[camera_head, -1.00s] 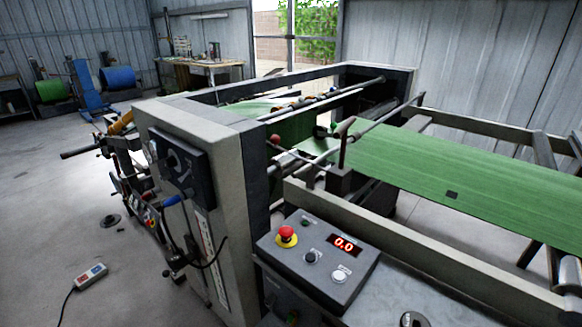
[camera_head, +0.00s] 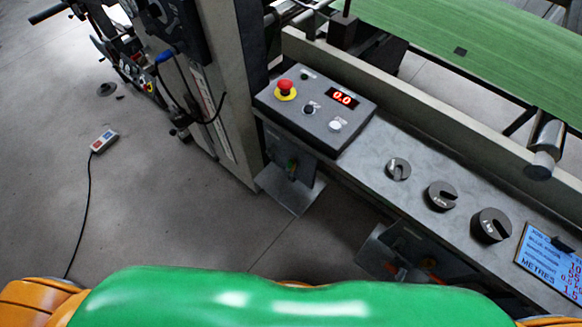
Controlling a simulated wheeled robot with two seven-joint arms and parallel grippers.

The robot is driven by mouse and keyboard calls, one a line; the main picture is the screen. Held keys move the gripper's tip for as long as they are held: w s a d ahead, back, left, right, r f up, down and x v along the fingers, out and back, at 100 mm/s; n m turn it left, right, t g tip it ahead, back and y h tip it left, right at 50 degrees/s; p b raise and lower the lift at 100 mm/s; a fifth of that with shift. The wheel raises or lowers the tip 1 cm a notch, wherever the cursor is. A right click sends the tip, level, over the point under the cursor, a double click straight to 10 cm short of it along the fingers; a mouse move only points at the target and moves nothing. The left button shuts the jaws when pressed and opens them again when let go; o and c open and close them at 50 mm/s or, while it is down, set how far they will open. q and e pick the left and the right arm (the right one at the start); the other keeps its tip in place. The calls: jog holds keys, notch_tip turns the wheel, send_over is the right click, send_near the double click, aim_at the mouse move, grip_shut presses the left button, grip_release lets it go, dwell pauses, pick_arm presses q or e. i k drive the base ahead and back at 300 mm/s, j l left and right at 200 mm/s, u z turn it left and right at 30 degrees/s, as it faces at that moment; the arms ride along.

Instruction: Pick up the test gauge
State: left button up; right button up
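I cannot make out a thing that is clearly the test gauge. Three dark grey slotted discs lie in a row on the machine's side ledge: a small disc (camera_head: 398,169), a middle disc (camera_head: 441,196) and a large disc (camera_head: 491,225). Their markings are too small to read surely. Neither of my grippers is in view; only my green and orange body shows along the bottom edge.
A control box (camera_head: 315,108) with a red stop button and a 0.0 readout stands on the ledge (camera_head: 375,150). A blue display (camera_head: 551,262) lies at the right end. Green web (camera_head: 480,45) runs behind a rail. A corded pendant (camera_head: 103,141) lies on open floor.

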aim_at(400, 274)
jog(key=z, duration=0.4)
jog(key=k+z, duration=0.15)
jog(key=z, duration=0.7)
jog(key=k+z, duration=0.1)
jog(key=z, duration=0.35)
